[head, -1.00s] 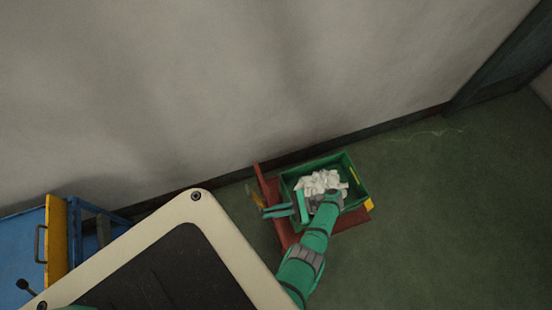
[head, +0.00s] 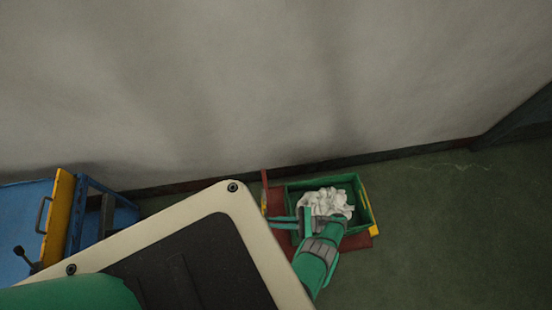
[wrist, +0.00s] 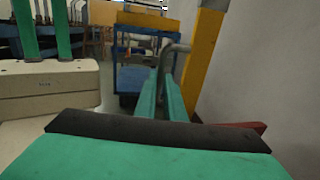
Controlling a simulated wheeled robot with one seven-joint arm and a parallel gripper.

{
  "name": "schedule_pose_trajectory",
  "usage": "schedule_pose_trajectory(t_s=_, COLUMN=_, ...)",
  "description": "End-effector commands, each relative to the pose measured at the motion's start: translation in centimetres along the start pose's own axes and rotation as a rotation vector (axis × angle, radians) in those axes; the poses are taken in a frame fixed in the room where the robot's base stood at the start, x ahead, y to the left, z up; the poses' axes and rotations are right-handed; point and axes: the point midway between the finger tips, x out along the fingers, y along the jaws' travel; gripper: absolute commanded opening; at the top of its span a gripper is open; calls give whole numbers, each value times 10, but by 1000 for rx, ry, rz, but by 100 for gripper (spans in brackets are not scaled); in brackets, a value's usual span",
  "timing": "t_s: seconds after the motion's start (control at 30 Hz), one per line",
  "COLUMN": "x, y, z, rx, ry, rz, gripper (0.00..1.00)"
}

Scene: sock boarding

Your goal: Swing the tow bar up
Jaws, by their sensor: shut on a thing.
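The yellow tow bar (wrist: 203,50) stands close to upright at the right of the wrist view. A bent grey handle (wrist: 174,47) shows next to it. My gripper (wrist: 163,82) is shut on this handle, which runs down between its two green fingers. In the head view my gripper (head: 272,222) is at the left end of the low red cart (head: 278,199). I cannot make out the tow bar clearly there.
A green crate (head: 368,207) with a pile of white socks (head: 328,201) sits on the cart, beside the wall (head: 300,80). A blue cart with a yellow panel (head: 57,218) stands at the left. Green floor is clear at the right (head: 450,230).

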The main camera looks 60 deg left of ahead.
Motion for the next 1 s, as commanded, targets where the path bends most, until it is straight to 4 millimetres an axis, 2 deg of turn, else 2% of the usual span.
schedule_pose_trajectory(t_s=0.5, x=0, y=1, z=-1, rx=1, ry=-1, rz=-6, gripper=0)
schedule_pose_trajectory(t_s=0.53, x=0, y=1, z=-2, rx=1, ry=0, rz=-6, gripper=14)
schedule_pose_trajectory(t_s=0.6, x=0, y=1, z=-1, rx=1, ry=-1, rz=-5, gripper=28)
schedule_pose_trajectory(t_s=1.0, x=0, y=1, z=0, rx=0, ry=-4, rz=-3, gripper=28)
